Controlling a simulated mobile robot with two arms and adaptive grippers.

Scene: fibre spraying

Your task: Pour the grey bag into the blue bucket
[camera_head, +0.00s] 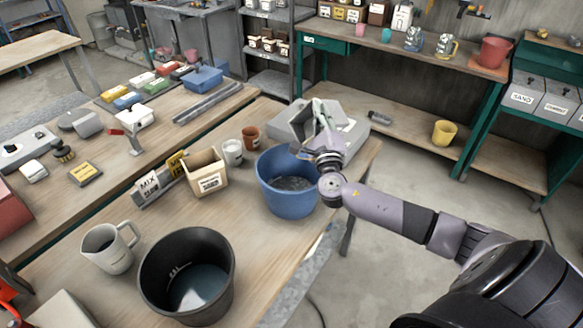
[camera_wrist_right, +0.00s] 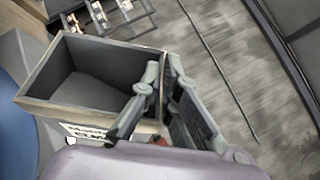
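The grey bag (camera_head: 285,122) is a box-like open container at the far end of the front table, just behind the blue bucket. In the right wrist view the bag (camera_wrist_right: 85,85) shows a dark grey, empty-looking inside, a pale rim and a label. My right gripper (camera_head: 320,112) is at its right side; in the wrist view its fingers (camera_wrist_right: 168,85) straddle one wall near a corner and appear closed on it. The blue bucket (camera_head: 286,200) stands upright with dark, speckled contents, below and beside my wrist; its blue side (camera_wrist_right: 15,130) shows in the wrist view. My left gripper is out of view.
A black bucket (camera_head: 157,300), a grey jug (camera_head: 107,250), a beige box (camera_head: 205,172), a white cup (camera_head: 232,152) and a brown cup (camera_head: 251,138) share the table.

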